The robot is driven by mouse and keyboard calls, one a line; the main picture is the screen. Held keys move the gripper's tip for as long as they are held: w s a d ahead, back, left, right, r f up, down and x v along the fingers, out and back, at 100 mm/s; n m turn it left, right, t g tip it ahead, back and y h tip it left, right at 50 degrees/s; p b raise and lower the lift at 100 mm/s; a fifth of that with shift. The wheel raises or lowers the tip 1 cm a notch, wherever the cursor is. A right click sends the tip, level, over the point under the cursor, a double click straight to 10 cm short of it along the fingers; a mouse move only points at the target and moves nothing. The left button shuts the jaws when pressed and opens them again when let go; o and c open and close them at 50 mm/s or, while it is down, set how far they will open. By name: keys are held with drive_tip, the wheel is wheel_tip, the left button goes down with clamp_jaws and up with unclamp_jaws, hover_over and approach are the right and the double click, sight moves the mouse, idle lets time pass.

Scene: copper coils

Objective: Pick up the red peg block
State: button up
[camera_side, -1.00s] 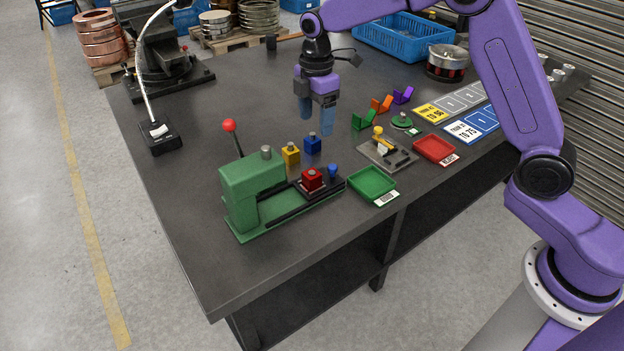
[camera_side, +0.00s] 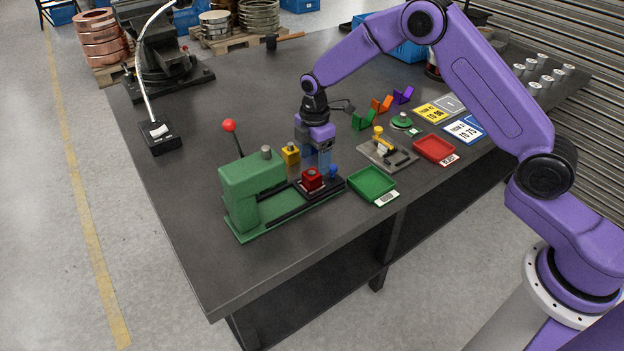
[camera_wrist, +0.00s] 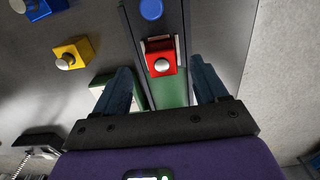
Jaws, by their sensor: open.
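The red peg block (camera_side: 311,181) has a metal peg on top. It sits in the black slide of the green press (camera_side: 250,190). In the wrist view the red block (camera_wrist: 160,57) stands between pale side plates, just beyond and between the fingertips. My gripper (camera_side: 318,165) is open and empty, pointing down just behind the block in the side view. In the wrist view its two blue fingers (camera_wrist: 161,74) are spread wide, one on each side of the slide. I see no contact with the block.
A yellow peg block (camera_side: 291,153) stands beside the press. A blue peg block (camera_wrist: 40,8) shows at the wrist view's edge. A blue knob (camera_side: 333,171) ends the slide. The press's red-balled lever (camera_side: 229,126) rises nearby. A green tray (camera_side: 371,184) lies to the right.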

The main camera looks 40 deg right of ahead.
sight(314, 171)
drive_tip(key=shift+a+f, duration=0.1)
drive_tip(key=shift+f, duration=2.6)
drive_tip(key=c, duration=1.2)
drive_tip(key=shift+r, duration=0.1)
